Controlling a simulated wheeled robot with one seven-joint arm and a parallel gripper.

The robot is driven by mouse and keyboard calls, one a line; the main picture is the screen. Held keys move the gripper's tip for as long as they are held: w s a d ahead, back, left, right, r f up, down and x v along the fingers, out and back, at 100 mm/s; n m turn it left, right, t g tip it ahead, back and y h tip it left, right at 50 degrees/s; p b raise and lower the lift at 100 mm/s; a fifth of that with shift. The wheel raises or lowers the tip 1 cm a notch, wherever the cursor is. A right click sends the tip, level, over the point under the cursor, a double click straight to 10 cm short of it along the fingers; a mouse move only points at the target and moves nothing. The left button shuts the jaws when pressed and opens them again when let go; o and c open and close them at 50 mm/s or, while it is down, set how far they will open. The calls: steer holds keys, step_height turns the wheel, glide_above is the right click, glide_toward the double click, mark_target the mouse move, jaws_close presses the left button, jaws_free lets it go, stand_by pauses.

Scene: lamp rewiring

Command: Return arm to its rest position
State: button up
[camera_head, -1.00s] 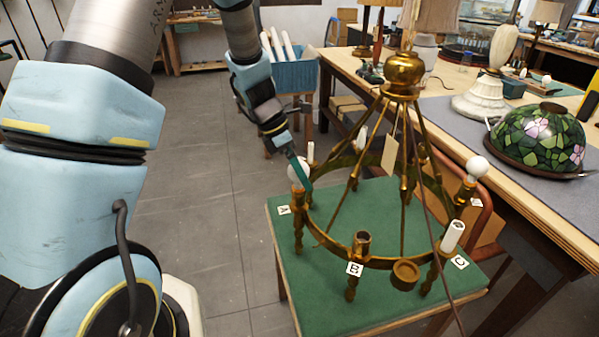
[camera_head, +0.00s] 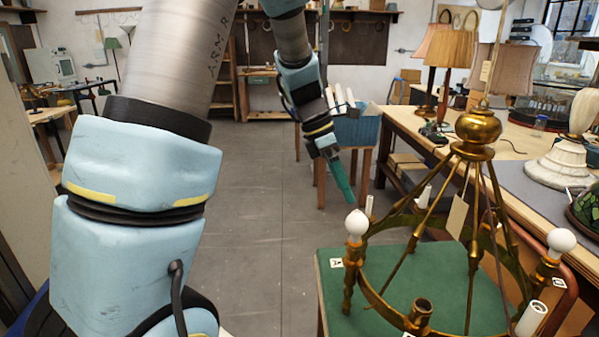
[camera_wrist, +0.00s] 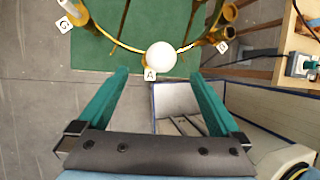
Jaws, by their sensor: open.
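My gripper (camera_head: 344,184) hangs in the air to the left of the brass chandelier and points down. In the wrist view my gripper (camera_wrist: 160,88) shows two green fingers spread apart with nothing held between them. The chandelier (camera_head: 480,130) stands on a green-topped table (camera_head: 340,305). A white bulb (camera_head: 356,224) sits on the arm by label A, and it also shows just beyond the fingertips in the wrist view (camera_wrist: 161,55). Another bulb (camera_head: 561,241) sits by label D. The socket (camera_head: 421,309) at the front is empty of a bulb.
A blue bin (camera_head: 360,128) with white tubes stands on a small stand behind my gripper. A long workbench (camera_head: 400,122) with lamps (camera_head: 452,55) runs along the right. The grey floor (camera_head: 255,190) left of the chandelier is clear.

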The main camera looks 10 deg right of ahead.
steer(key=w+a+r+n+t+h, duration=0.1)
steer(key=w+a+n+t, duration=0.2)
steer(key=n, duration=0.4)
steer(key=w+a+r+n+t+b, duration=0.1)
steer(key=w+n+t, duration=0.2)
steer(key=w+n, duration=0.3)
steer(key=w+a+r+n+t+h, duration=0.1)
steer(key=w+a+n+t, duration=0.1)
steer(key=n, duration=0.6)
steer(key=a+f+n+t+y, duration=0.2)
steer(key=a+n+y, duration=0.2)
steer(key=a+n, duration=0.85)
steer(key=s+a+f+n+g+y, duration=0.1)
steer(key=s+a+f+n+g, duration=0.2)
steer(key=s+n, duration=0.5)
steer(key=s+a+f+n+g+y+b, duration=0.1)
steer(key=s+a+f+n+g, duration=0.2)
steer(key=s+n, duration=0.6)
steer(key=shift+s+a+f+n+b, duration=0.35)
steer(key=shift+a+n, duration=0.75)
steer(key=shift+n, duration=0.55)
steer(key=shift+w, duration=0.15)
